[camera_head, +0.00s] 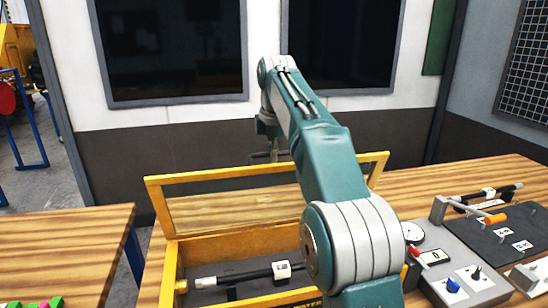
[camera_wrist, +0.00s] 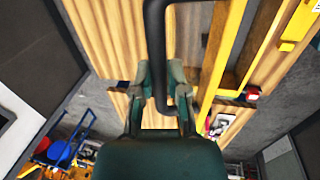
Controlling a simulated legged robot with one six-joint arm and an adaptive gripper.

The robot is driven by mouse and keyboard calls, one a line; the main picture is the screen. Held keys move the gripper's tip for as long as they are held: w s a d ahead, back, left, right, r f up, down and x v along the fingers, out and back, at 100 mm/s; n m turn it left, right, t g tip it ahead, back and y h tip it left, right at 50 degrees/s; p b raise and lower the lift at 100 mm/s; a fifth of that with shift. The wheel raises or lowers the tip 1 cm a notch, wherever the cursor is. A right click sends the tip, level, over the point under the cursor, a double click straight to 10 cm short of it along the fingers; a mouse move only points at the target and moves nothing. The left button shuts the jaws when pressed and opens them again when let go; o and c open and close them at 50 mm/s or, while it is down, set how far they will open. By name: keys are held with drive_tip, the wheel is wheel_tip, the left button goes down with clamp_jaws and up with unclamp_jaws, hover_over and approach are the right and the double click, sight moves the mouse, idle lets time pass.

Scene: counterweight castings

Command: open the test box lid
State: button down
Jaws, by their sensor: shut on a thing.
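The test box (camera_head: 171,276) is a yellow-framed box on the wooden bench. Its lid (camera_head: 205,175), a yellow frame with a see-through pane, stands raised and tilted up at the back of the box. My gripper (camera_head: 272,150) is at the lid's upper edge, small and partly hidden by my arm. In the wrist view my gripper (camera_wrist: 160,75) is shut on a black bent handle (camera_wrist: 154,38), which passes between the fingers. A yellow frame bar (camera_wrist: 222,50) runs beside it. A black rod (camera_head: 240,275) with a white tag lies inside the box.
A grey panel (camera_head: 475,285) with a gauge and knobs stands right of the box. A dark mat (camera_head: 500,235) with small tools lies beyond it. Another wooden table (camera_head: 60,240) is at the left, across a gap. A wall with dark windows (camera_head: 175,50) stands behind.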

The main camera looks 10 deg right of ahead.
drive_tip(key=shift+w+f, duration=0.2)
drive_tip(key=shift+w, duration=0.05)
idle(0.3)
drive_tip(key=c, duration=0.7)
unclamp_jaws()
drive_tip(key=shift+w, duration=0.1)
drive_tip(key=shift+o, duration=0.2)
drive_tip(key=shift+r, duration=0.15)
